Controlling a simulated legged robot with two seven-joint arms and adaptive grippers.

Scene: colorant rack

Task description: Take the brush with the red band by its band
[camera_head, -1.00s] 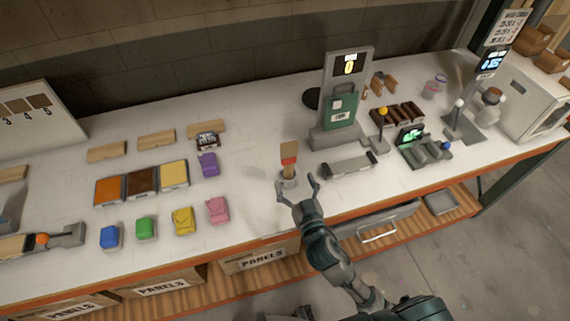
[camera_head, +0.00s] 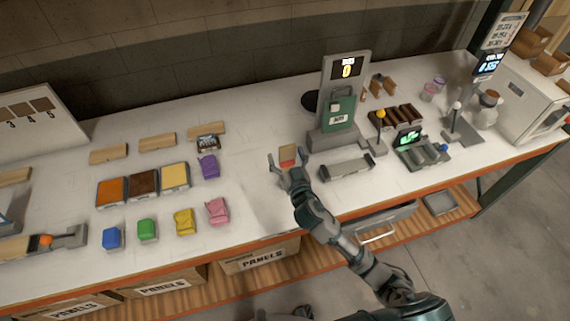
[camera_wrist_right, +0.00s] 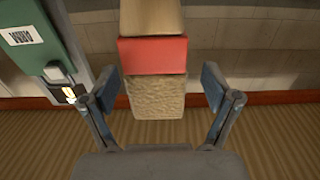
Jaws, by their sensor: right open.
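The brush with the red band (camera_head: 288,152) stands on the white bench near its front edge, with its lower part hidden behind my right gripper. In the right wrist view its red band (camera_wrist_right: 153,55) shows between a smooth tan part above and a rough tan part below. My right gripper (camera_head: 287,158) is open, with one finger on each side of the brush. In the right wrist view its fingertips (camera_wrist_right: 160,88) have visible gaps to the brush and sit level with the rough part, lower in the picture than the band. My left gripper is not in view.
A grey tray (camera_head: 346,167) lies close on the right. A pink block (camera_head: 217,211) and a purple block (camera_head: 209,166) lie left. The bench between them and the brush is clear.

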